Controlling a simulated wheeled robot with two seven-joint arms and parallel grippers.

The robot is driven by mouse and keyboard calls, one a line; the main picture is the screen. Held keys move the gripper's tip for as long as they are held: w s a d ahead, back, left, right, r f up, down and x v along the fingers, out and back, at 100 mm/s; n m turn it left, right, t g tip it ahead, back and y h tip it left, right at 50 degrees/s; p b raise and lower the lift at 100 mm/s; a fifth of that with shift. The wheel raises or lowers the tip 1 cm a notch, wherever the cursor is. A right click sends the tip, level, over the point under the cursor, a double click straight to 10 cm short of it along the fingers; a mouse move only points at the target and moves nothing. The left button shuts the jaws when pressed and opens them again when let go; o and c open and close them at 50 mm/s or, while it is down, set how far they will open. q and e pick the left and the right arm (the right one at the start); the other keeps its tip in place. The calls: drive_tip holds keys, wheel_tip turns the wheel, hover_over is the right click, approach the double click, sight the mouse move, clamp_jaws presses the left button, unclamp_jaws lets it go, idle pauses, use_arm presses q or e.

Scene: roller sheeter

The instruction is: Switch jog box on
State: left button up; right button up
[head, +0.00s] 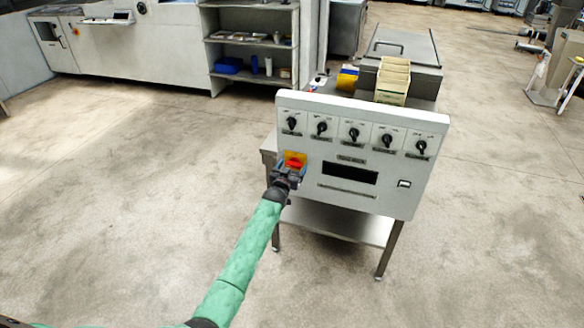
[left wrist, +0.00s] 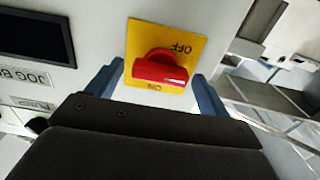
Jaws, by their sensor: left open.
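The jog box (head: 362,150) is a pale panel with a row of black knobs, a dark display (head: 350,173) and a red rotary switch (head: 294,161) on a yellow plate at its left. The left wrist view shows the red switch (left wrist: 160,70) close up, on its yellow plate (left wrist: 188,40) marked OFF and ON. Its handle lies crosswise between the two labels. My left gripper (head: 287,174) is at the switch, with its blue fingers open on both sides of the red handle. I cannot tell whether they touch it. My right gripper is not in view.
The panel is mounted on a metal stand with a lower shelf (head: 340,224). Beige boxes (head: 393,80) and a metal-lidded unit (head: 402,46) stand behind it. A shelf unit (head: 250,45) is at the back. The floor to the left is clear.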

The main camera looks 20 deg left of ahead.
use_arm(q)
drive_tip(key=c, duration=1)
